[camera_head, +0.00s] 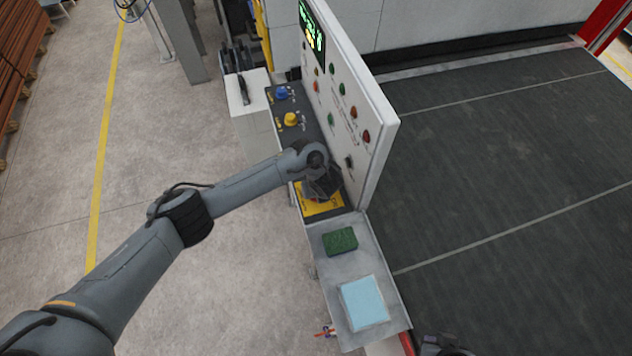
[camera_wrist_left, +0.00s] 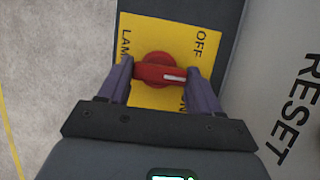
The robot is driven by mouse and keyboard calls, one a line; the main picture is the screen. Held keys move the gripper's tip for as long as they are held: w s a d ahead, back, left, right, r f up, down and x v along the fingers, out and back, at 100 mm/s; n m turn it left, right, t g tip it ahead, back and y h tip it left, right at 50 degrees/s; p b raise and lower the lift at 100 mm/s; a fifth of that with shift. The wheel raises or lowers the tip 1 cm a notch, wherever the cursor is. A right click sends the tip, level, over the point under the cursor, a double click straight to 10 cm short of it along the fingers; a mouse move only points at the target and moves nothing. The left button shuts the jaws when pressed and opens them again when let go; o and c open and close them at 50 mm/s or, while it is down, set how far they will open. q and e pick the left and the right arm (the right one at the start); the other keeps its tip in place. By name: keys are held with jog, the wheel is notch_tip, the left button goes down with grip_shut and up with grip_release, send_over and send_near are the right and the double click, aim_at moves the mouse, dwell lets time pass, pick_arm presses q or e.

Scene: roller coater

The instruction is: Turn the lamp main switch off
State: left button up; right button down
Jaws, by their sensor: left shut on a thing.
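The lamp main switch is a red rotary knob (camera_wrist_left: 155,72) on a yellow plate (camera_wrist_left: 141,32) marked "OFF" and "LAM...", with another label partly covered. In the head view the yellow plate (camera_head: 312,208) shows under my left gripper (camera_head: 322,190), which hides most of the knob. In the left wrist view my left gripper (camera_wrist_left: 158,78) is shut on the knob's handle, one finger at each end. The handle lies across the picture. Its white mark is at the right end, between "OFF" above and the partly covered label below.
A white upright panel (camera_head: 375,110) with several buttons and a display stands right beside the switch. A blue knob (camera_head: 282,93) and a yellow knob (camera_head: 291,119) lie beyond it. A green pad (camera_head: 340,241) and light-blue cloth (camera_head: 364,302) rest on the nearer grey shelf.

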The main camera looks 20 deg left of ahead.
pick_arm(q)
jog(key=shift+d+r+n+g+p, duration=0.1)
jog(key=shift+r+n+g+p, duration=0.2)
jog(key=shift+n+p, duration=0.6)
jog(key=n+y+p, duration=0.1)
jog(key=n, duration=0.1)
jog(key=shift+w+f+n+g, duration=0.1)
jog(key=shift+f+n+g, duration=0.05)
jog(key=shift+n+g, duration=0.25)
jog(key=shift+d+f+n+g+p, duration=0.1)
jog(key=shift+n+g+p, duration=0.35)
jog(key=shift+n, duration=0.75)
jog(key=shift+w+n+g+y, duration=0.1)
jog(key=shift+n+g+y, duration=0.25)
jog(key=shift+n, duration=0.35)
pick_arm(e)
notch_tip(320, 180, up, 4)
jog(key=shift+r, duration=0.25)
pick_arm(q)
jog(key=shift+n, duration=0.4)
jog(key=o, duration=1.1)
jog(key=shift+c, duration=0.2)
pick_arm(e)
jog(key=shift+a, duration=0.1)
